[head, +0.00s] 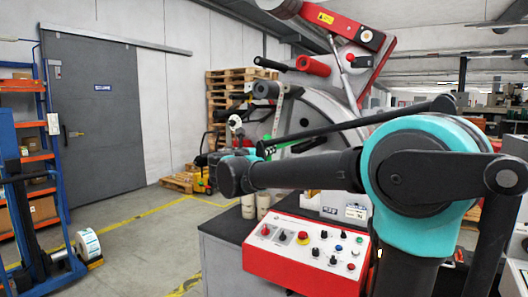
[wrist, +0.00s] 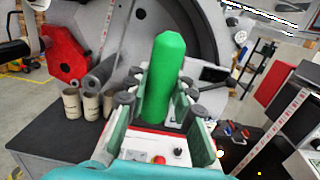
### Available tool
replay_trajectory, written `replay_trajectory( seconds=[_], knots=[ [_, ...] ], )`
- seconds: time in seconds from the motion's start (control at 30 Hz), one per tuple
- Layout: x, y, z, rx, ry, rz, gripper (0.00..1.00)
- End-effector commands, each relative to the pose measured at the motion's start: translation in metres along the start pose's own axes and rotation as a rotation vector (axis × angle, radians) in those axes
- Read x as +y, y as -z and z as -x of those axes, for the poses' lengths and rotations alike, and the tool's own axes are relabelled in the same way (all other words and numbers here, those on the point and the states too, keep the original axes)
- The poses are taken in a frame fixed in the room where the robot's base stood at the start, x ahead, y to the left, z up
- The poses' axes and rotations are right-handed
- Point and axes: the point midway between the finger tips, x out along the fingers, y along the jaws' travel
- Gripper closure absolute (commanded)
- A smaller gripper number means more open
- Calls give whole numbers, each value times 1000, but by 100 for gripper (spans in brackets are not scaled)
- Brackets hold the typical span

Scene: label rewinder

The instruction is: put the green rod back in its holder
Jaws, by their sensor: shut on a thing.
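The green rod (wrist: 160,82) stands between the fingers of my gripper (wrist: 161,98) in the wrist view, its faceted end pointing up and away. My gripper is shut on it. In the head view only a small bit of green shows behind my arm, so most of the rod and the gripper are hidden there. In the wrist view the rod is in front of the large grey disc of the rewinder (wrist: 225,45). I cannot make out which part is the rod's holder.
A red control panel (head: 305,255) with knobs and buttons fronts the dark machine table (head: 228,228). Cardboard cores (wrist: 72,103) stand on the table at the left in the wrist view. Grey rollers and red parts (head: 313,66) jut from the machine. Open floor lies left.

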Motion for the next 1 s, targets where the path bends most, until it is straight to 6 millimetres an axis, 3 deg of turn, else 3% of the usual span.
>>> replay_trajectory(
  seconds=[1.0],
  knots=[
    [-2,4,-74,0,1,0,100]
  ],
)
